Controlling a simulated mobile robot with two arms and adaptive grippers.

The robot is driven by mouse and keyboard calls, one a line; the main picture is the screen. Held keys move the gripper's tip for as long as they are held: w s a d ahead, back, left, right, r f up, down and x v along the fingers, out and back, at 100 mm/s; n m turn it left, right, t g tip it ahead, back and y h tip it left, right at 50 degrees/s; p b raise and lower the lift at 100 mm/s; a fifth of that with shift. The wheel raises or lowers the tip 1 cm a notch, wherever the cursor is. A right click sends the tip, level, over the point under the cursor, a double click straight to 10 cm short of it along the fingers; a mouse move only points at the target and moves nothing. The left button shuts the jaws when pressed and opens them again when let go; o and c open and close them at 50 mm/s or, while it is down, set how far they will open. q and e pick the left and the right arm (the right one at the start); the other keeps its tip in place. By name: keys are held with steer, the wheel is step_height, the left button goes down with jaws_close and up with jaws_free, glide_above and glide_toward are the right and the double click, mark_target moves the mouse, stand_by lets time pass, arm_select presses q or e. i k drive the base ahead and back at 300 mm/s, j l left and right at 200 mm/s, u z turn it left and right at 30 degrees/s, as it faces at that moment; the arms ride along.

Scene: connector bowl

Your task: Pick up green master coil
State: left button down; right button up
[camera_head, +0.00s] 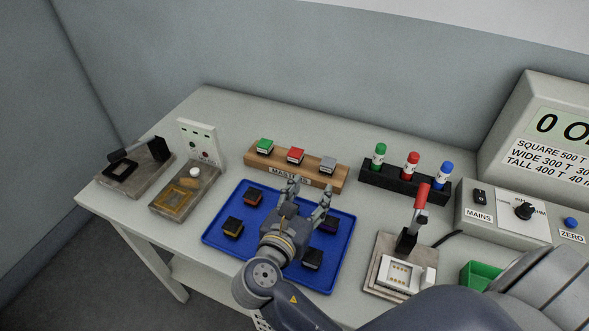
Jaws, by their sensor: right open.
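The green master coil (265,146) sits at the left end of the wooden block labelled MASTERS (332,178). A red coil (296,155) and a grey coil (328,163) sit to its right on the same block. My right gripper (310,188) is open, with its fingers pointing toward the block. It is over the far part of the blue tray, in front of the block and to the right of the green coil, apart from it. I see nothing between its fingers. My left gripper is not in view.
The blue tray (211,236) holds several dark-based coils, partly hidden by my right arm. A black rack (393,185) with three capped markers stands right of the block. A lever fixture (407,240) stands right of the tray. Fixtures and a white socket panel (199,142) stand left.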

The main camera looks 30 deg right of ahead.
mark_target(264, 146)
steer(key=k+j, duration=0.2)
steer(key=j, duration=0.2)
steer(key=k+j, duration=0.45)
steer(key=j, duration=0.3)
